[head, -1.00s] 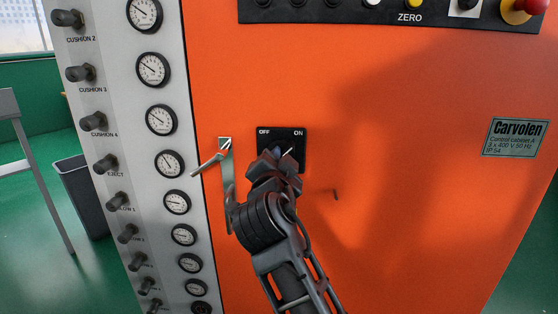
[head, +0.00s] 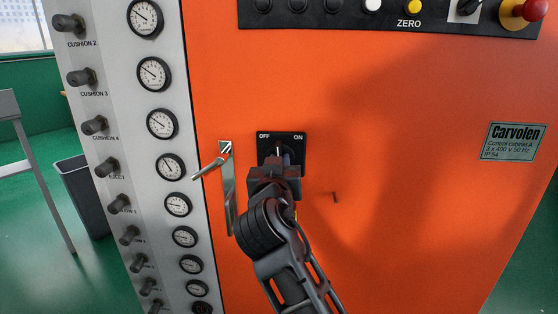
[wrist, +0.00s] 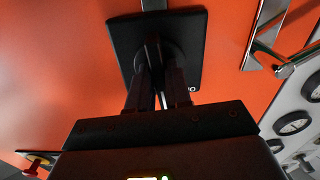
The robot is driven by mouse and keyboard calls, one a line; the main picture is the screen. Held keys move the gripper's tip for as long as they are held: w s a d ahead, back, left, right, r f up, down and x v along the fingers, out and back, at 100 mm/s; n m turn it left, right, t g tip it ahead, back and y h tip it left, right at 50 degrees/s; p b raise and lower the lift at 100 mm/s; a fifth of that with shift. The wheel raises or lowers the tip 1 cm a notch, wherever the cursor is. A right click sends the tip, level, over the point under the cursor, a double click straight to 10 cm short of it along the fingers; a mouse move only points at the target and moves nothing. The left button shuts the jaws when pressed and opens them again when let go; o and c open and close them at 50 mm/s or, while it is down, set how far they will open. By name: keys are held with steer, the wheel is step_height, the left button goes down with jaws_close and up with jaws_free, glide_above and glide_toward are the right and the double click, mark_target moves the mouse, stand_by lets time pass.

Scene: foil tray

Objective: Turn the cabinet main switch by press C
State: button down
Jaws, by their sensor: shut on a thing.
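The main switch plate (head: 265,141) is a black square on the orange cabinet (head: 400,200), marked OFF at its upper left and ON at its upper right. My gripper (head: 284,163) is at the plate and covers its lower middle. In the wrist view my gripper (wrist: 158,88) has both fingers reaching to the dark round switch (wrist: 160,55) in the middle of the plate (wrist: 196,60). It is shut on the switch's knob, which is mostly hidden between the fingers; its exact angle is hard to tell.
A metal door handle (head: 227,190) sticks out just left of the switch. Left of it is a grey panel with gauges (head: 171,166) and knobs (head: 107,167). A button strip with a red emergency button (head: 535,9) is above.

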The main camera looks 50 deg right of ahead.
steer(key=shift+n+p, duration=2.05)
steer(key=shift+n, duration=1.85)
steer(key=c, duration=1.1)
jaws_free()
steer(key=shift+c, duration=0.2)
steer(key=b+v, duration=0.1)
steer(key=v, duration=0.6)
steer(key=shift+s+a, duration=0.2)
steer(key=shift+a, duration=0.15)
